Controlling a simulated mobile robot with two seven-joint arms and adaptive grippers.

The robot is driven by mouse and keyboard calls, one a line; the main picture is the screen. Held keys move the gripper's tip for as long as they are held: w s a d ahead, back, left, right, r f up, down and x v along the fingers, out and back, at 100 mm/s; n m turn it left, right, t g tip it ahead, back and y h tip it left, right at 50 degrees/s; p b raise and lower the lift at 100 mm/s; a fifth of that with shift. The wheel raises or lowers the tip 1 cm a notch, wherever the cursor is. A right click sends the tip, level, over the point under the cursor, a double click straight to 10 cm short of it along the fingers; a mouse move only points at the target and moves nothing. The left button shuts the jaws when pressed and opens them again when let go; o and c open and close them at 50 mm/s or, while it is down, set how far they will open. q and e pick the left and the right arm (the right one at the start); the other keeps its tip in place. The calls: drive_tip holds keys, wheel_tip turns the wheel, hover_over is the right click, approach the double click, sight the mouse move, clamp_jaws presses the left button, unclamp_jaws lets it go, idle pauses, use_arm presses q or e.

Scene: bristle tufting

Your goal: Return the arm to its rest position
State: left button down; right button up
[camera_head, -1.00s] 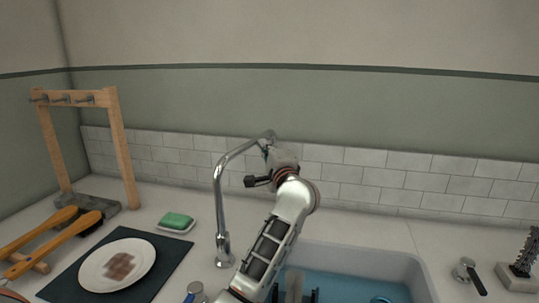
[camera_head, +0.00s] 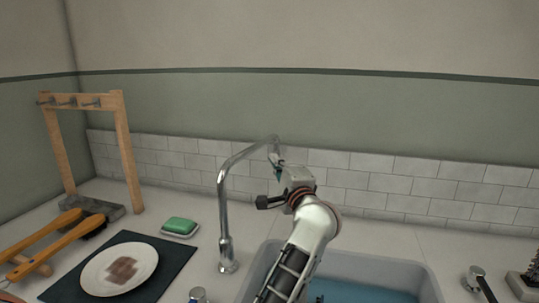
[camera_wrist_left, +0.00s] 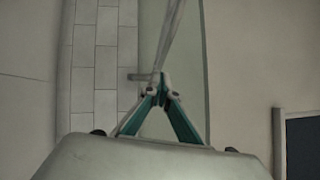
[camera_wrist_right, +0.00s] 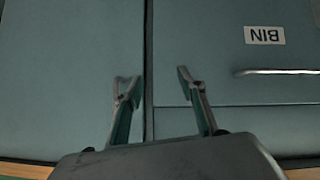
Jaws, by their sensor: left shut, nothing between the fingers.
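My left arm reaches up over the sink in the head view. Its gripper (camera_head: 278,172) is close to the outlet end of the chrome faucet (camera_head: 225,205); I cannot tell whether they touch. In the left wrist view the left gripper's fingertips (camera_wrist_left: 159,82) meet with nothing between them, and a slim metal pipe runs up just beyond. My right gripper (camera_wrist_right: 155,82) shows only in its own wrist view. Its fingers are apart and empty, in front of teal cabinet fronts (camera_wrist_right: 80,70).
The sink (camera_head: 400,268) lies under my left arm. A tiled wall (camera_head: 400,190) stands behind.

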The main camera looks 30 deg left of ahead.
use_arm(q)
drive_tip(key=v, duration=0.5)
drive_tip(key=shift+s+d+r, duration=0.1)
drive_tip(key=shift+s+d, duration=0.1)
drive_tip(key=shift+s, duration=0.05)
